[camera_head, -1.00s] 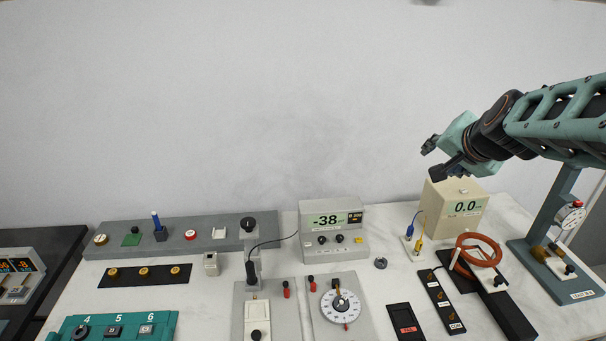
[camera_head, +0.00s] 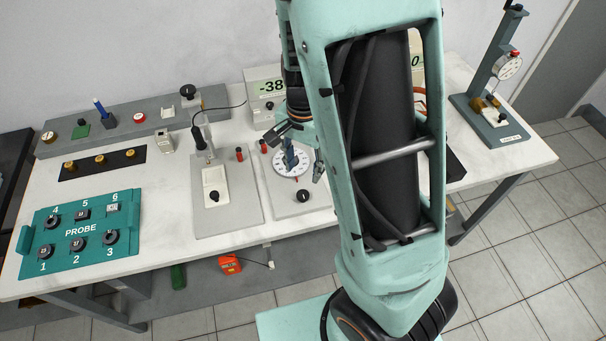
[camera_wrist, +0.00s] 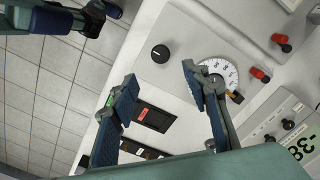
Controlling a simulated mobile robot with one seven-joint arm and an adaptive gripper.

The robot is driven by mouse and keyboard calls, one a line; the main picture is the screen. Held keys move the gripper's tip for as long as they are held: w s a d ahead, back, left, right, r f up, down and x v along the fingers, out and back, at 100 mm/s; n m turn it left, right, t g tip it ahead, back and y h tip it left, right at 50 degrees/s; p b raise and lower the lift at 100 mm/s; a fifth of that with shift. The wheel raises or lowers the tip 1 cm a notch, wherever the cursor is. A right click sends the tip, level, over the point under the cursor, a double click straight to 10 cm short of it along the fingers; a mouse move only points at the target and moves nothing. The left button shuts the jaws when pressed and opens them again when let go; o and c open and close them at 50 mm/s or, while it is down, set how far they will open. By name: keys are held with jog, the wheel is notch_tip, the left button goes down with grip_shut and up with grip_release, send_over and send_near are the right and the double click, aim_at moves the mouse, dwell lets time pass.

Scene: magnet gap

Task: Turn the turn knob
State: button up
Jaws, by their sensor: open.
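A grey panel (camera_head: 272,199) on the bench carries a round white graduated dial (camera_head: 291,163) and, nearer the front edge, a small black knob (camera_head: 302,196) with a white mark. I cannot tell which control the task calls the turn knob. In the wrist view the black knob (camera_wrist: 160,53) lies beyond the gap between my fingertips, apart from them. The dial (camera_wrist: 226,68) is partly hidden behind one finger there. My gripper (camera_head: 298,152) is open and empty above the panel, around the dial in the head view; it also shows in the wrist view (camera_wrist: 160,78).
A panel with a white plate and a black knob (camera_head: 213,196) stands to the left. Red plugs (camera_wrist: 280,40) stick up beside the dial. A meter box (camera_head: 262,86) stands behind. A teal PROBE case (camera_head: 75,262) lies at the front left. My arm hides the bench's middle right.

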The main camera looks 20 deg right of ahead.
aim_at(303, 194)
notch_tip(303, 194, down, 11)
jog(key=shift+r+b, duration=0.15)
jog(key=shift+b, duration=0.65)
jog(key=c, duration=1.2)
jog(key=shift+o, duration=0.2)
jog(key=shift+w+n+b, duration=0.1)
jog(key=shift+n+b, duration=0.7)
jog(key=shift+n, duration=0.3)
jog(key=shift+n+b, duration=0.4)
jog(key=shift+n, duration=0.8)
jog(key=o, duration=1.2)
jog(key=shift+c, duration=0.2)
